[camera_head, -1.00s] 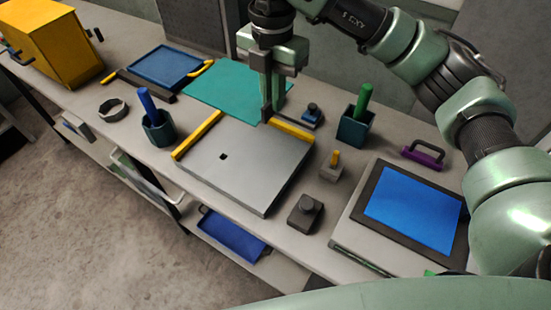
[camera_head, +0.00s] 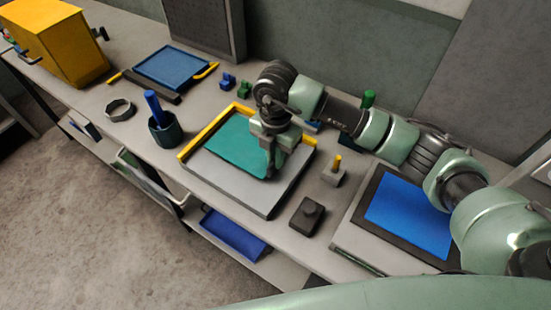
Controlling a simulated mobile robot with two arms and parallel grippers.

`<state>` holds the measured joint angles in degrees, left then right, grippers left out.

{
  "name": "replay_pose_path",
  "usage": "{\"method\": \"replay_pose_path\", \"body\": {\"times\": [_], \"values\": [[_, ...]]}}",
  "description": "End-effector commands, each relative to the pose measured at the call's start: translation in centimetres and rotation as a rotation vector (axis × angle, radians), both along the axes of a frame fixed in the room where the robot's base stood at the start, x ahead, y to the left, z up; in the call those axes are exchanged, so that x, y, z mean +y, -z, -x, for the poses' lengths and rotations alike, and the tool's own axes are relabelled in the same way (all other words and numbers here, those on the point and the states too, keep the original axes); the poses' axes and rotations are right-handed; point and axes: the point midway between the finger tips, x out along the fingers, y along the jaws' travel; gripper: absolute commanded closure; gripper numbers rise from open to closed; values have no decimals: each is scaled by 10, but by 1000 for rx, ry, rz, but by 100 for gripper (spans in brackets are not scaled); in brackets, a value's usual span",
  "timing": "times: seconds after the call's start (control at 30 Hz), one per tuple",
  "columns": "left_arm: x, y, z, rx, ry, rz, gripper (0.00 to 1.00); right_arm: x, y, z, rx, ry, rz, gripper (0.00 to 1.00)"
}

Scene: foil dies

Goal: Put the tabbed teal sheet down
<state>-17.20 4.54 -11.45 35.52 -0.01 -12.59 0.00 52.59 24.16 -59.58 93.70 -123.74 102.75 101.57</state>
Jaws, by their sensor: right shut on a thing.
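The teal sheet (camera_head: 238,143) is over the back part of the grey plate (camera_head: 236,186), inside the corner of its yellow edge strips (camera_head: 207,134). It looks flat and close to the plate, but I cannot tell whether it touches. My right gripper (camera_head: 270,174) is shut on the sheet at its right front edge. The sheet's tab is not visible, and the gripper and arm hide part of the sheet's right side. My left gripper is not in view.
A dark block with a knob (camera_head: 307,215) and a small grey block with a yellow peg (camera_head: 334,172) stand right of the plate. A dark cup with a blue handle (camera_head: 166,131) stands left. A blue-topped panel (camera_head: 408,215) lies at the right.

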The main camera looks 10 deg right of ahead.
Motion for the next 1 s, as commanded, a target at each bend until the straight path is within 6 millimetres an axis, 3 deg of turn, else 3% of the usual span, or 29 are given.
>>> {"method": "replay_pose_path", "body": {"times": [0.17, 0.53, 0.6, 0.63, 1.0], "values": [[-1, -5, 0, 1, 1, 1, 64, 0, 18, 0, -1, 0, 0, 100], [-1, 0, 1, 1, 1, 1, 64, 0, 23, -1, -2, 0, -1, 100], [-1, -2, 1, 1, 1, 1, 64, 0, 22, 0, -1, 0, 0, 74], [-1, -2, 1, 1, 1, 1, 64, 0, 22, 0, -1, 0, 0, 69], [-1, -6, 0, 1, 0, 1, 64, 0, 17, 0, -2, 0, -1, 69]]}}
